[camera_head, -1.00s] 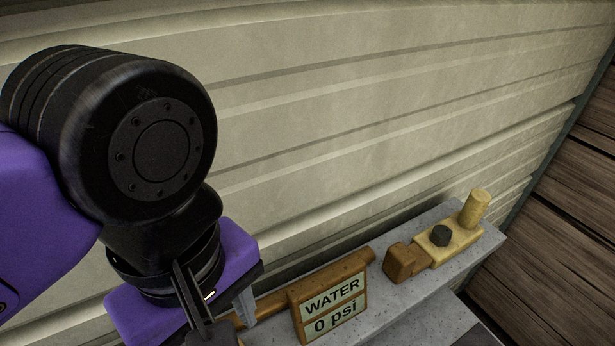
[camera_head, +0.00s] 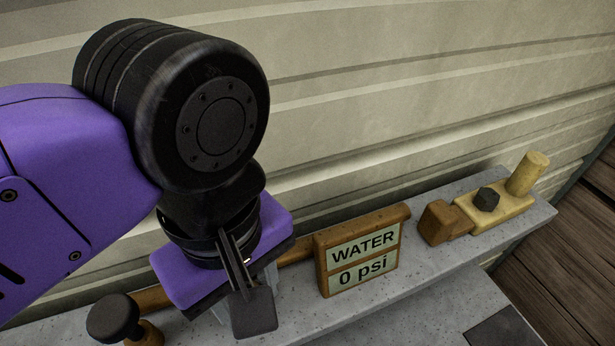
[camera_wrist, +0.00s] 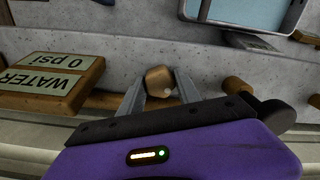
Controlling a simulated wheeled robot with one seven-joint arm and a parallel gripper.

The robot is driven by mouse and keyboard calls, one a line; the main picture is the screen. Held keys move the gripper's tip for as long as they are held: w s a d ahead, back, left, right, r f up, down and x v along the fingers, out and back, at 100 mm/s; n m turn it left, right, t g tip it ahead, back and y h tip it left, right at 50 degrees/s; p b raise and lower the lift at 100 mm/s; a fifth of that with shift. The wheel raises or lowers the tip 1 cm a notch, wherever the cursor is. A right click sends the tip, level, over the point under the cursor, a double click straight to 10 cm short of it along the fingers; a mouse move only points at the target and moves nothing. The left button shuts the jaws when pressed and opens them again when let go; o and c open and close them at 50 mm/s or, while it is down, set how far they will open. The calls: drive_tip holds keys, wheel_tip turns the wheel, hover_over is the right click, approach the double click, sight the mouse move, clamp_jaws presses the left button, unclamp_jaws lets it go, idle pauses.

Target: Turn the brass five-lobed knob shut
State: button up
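In the wrist view a small brass-brown knob (camera_wrist: 160,81) sits near the middle, in front of the pipe on the grey stone ledge. Its lobes are too small to count. My gripper (camera_wrist: 159,77) points at it, with one grey finger on each side and the knob between the tips. The fingers are spread, and I see no clear grip on the knob. In the head view my gripper (camera_head: 246,297) is over the ledge left of the sign, and its own body hides the knob.
A wooden sign (camera_head: 360,262) reading "WATER 0 psi" stands right of my gripper. A black-capped knob (camera_head: 113,318) is at lower left. A brass plate with a dark hex bolt and a post (camera_head: 495,207) is at the ledge's right end. The corrugated wall (camera_head: 400,80) rises behind.

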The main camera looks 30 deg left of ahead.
clamp_jaws()
drive_tip(key=m+b, duration=0.1)
drive_tip(key=m, duration=0.2)
drive_tip(key=shift+f, duration=0.15)
drive_tip(key=m+b, duration=0.1)
drive_tip(key=m, duration=0.2)
drive_tip(key=m+b, duration=0.1)
drive_tip(key=m, duration=0.5)
drive_tip(key=shift+m+b, duration=0.3)
drive_tip(key=shift+b, duration=0.05)
idle(0.3)
